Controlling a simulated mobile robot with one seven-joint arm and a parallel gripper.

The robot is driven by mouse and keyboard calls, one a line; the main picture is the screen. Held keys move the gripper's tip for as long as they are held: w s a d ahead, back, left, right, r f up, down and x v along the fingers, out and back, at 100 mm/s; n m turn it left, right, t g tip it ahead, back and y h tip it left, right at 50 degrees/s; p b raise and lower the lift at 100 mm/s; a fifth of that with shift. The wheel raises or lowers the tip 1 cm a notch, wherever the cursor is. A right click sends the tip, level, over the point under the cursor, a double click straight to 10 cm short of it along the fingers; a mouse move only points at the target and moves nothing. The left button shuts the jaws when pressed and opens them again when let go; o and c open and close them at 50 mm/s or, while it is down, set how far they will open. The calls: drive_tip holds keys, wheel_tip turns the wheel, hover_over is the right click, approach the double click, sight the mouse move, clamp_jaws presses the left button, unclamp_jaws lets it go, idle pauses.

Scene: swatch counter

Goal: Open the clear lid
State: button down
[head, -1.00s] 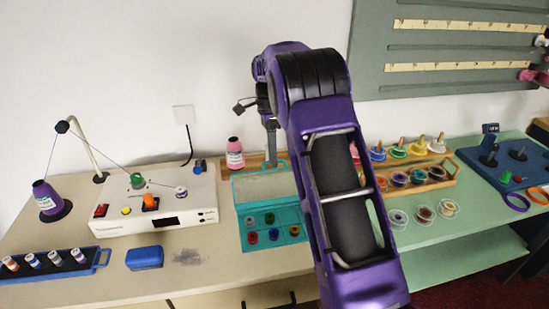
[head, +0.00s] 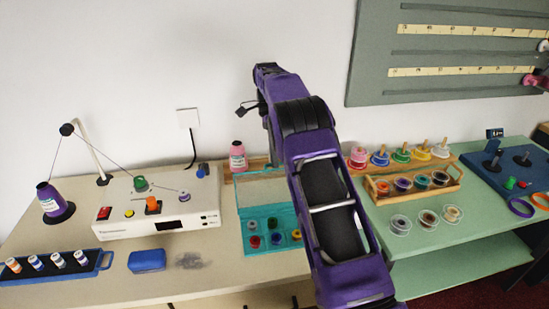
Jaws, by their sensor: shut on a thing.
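A teal box (head: 240,232) stands on the counter in the middle of the head view, with several coloured bobbins in its front compartments. Its clear lid (head: 258,190), with a teal rim, is raised at the back of the box, and the compartments are uncovered. My gripper (head: 274,160) points down at the lid's upper edge and is shut on it. My purple arm hides most of the fingers and the right part of the box and lid.
A white machine (head: 150,215) with a thread arm stands to the left. A pink bottle (head: 238,157) stands behind the box. A wooden spool rack (head: 425,185) and loose bobbins (head: 428,218) are to the right. A blue case (head: 147,260) lies front left.

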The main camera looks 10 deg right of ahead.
drive_tip(key=shift+f, duration=0.2)
drive_tip(key=c, duration=1)
unclamp_jaws()
drive_tip(key=shift+o, duration=0.4)
drive_tip(key=shift+r, duration=0.1)
drive_tip(key=shift+s+r, duration=0.1)
drive_tip(key=shift+r, duration=0.05)
